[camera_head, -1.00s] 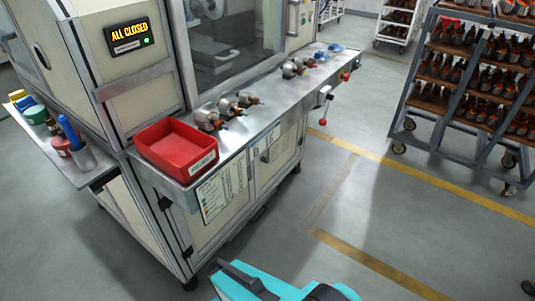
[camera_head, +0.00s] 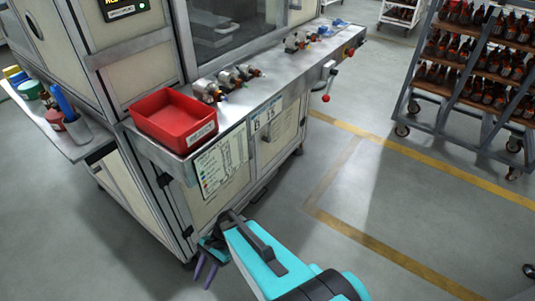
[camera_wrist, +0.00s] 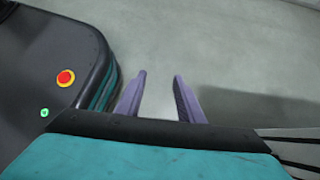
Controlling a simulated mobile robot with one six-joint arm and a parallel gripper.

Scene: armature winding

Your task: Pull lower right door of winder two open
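The winder's pale cabinet has two lower doors under a metal worktop. The lower right door (camera_head: 284,138) looks shut flush in its frame, with a small handle (camera_head: 266,133) near its left edge. The lower left door (camera_head: 205,200) carries a printed sheet and also looks shut. No number marking this machine as winder two can be read. My gripper (camera_head: 204,280) is low in front of the cabinet's near left corner, apart from the right door and its handle. In the wrist view its two purple fingers (camera_wrist: 159,80) are spread, with only bare floor between them.
A red bin (camera_head: 173,135) and several small motor parts (camera_head: 225,88) lie on the worktop (camera_head: 262,103). A lever with a red knob (camera_head: 326,98) sticks out at the right. A wheeled rack (camera_head: 405,105) stands at the far right. Floor (camera_head: 350,200) before the doors is clear.

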